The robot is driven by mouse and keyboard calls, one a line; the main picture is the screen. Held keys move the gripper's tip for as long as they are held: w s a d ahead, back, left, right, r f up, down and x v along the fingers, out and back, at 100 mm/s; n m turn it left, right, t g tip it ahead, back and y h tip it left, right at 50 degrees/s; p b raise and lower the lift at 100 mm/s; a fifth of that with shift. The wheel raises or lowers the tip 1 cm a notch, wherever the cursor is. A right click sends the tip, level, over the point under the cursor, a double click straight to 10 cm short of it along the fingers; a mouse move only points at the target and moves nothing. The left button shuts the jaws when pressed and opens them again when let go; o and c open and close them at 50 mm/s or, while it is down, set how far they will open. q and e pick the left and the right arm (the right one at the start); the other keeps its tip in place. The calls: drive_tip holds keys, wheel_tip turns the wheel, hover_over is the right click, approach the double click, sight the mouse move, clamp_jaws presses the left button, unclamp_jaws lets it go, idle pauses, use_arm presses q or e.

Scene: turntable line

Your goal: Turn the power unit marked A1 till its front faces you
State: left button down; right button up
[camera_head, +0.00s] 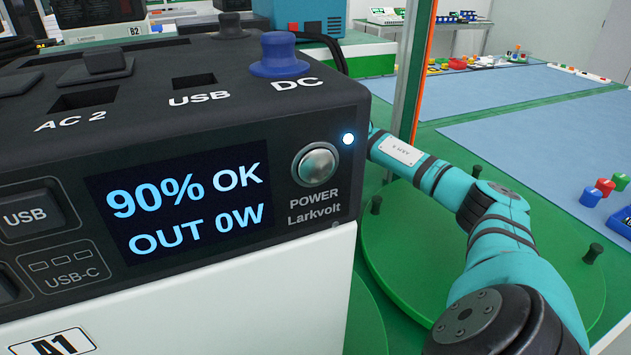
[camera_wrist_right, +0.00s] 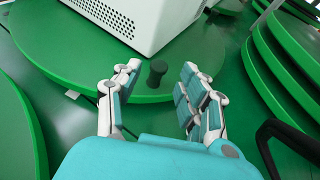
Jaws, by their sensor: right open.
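The power unit A1 (camera_head: 200,290) fills the left of the head view, close up. A white vented casing (camera_wrist_right: 145,20) stands on that turntable. My left gripper is out of view.
Another green turntable (camera_head: 400,250) with short pegs lies under my right arm. An orange-edged post (camera_head: 421,75) stands behind the arm. A teal unit (camera_head: 290,14) and a B2-marked unit (camera_head: 135,31) stand farther back. Stacked green discs (camera_wrist_right: 285,60) stand right of the gripper.

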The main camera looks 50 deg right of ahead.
drive_tip(key=v, duration=0.7)
drive_tip(key=shift+d, duration=0.4)
drive_tip(key=shift+r, duration=0.15)
